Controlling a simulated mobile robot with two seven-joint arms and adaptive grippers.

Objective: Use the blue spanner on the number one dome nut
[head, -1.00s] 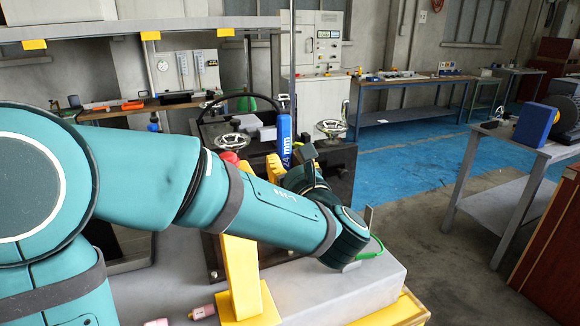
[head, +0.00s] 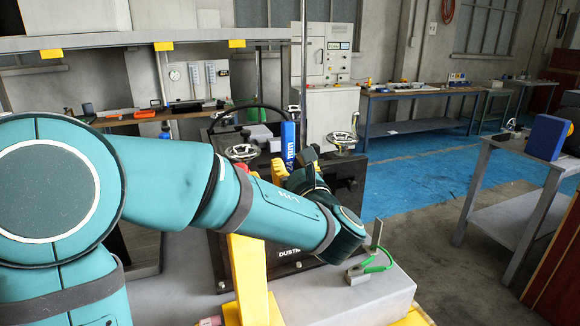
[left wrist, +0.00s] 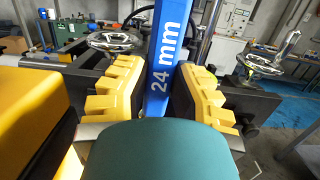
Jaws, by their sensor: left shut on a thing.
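The blue spanner (head: 289,146), marked "24 mm", stands roughly upright in my left gripper (head: 281,172). In the left wrist view, the yellow finger pads are shut on the spanner (left wrist: 167,50) from both sides. The spanner's top end runs out of that view. My left forearm crosses the head view and hides part of the black panel (head: 345,195) behind it. I cannot make out the number one dome nut in either view. My right gripper is not in view.
Metal handwheels (head: 242,152) and (head: 341,140) stand either side of the spanner. A yellow post (head: 248,275) stands below my forearm. A grey box (head: 365,295) carries a green-handled item (head: 378,267). A side table (head: 512,150) is at right; open floor lies between.

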